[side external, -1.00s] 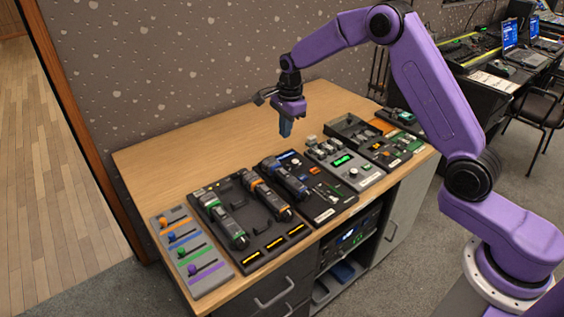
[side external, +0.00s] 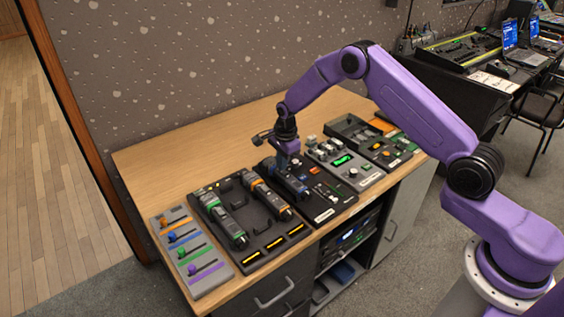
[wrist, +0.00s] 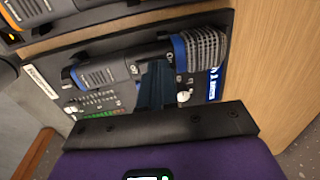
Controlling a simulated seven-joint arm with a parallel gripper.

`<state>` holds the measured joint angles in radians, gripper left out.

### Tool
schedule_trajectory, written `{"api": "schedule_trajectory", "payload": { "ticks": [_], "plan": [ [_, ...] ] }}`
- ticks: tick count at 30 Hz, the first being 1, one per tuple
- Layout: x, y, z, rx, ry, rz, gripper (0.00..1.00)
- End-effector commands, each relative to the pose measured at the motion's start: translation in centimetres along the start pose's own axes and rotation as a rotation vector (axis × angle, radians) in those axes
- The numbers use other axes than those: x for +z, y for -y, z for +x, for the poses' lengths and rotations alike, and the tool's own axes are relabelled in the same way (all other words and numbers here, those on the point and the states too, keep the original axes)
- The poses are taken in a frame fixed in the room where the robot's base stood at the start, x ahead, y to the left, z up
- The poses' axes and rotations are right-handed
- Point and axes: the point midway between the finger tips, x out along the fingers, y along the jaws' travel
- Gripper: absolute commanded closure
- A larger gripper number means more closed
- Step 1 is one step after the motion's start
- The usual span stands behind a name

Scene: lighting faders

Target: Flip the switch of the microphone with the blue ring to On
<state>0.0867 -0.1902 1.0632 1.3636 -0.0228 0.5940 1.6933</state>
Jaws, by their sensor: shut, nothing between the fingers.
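The microphone with the blue ring (side external: 290,183) lies on a dark panel right of the dock with the other microphones. In the wrist view this microphone (wrist: 112,69) has a grey mesh head at the right and blue rings on its dark body. My gripper (side external: 291,162) is low over its far, head-end part. In the wrist view the shut fingers (wrist: 156,82) overlap the body just left of the blue ring by the head. I cannot tell whether they touch it. The fingers hide part of the body, and the switch's position cannot be made out.
Microphones with a green ring (side external: 222,220) and an orange ring (side external: 268,198) lie in the dock to the left. A fader panel (side external: 188,252) is at the far left. A grey box with a green display (side external: 345,165) stands close on the right. The back left tabletop (side external: 170,155) is clear.

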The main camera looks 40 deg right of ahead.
Motion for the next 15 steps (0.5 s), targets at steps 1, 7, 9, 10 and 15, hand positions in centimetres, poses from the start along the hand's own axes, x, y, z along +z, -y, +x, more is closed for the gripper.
{"api": "schedule_trajectory", "payload": {
  "ticks": [1, 7, 9, 10, 15],
  "plan": [
    [0.00, 0.02, 0.03, -0.001, 0.000, 0.000, 1.00],
    [0.01, 0.02, 0.01, 0.000, 0.000, 0.000, 1.00],
    [0.01, 0.03, 0.07, 0.000, 0.000, 0.000, 1.00],
    [0.03, 0.05, 0.18, 0.000, 0.000, 0.000, 1.00],
    [0.01, 0.12, 0.52, 0.000, 0.000, 0.000, 1.00]
  ]
}}
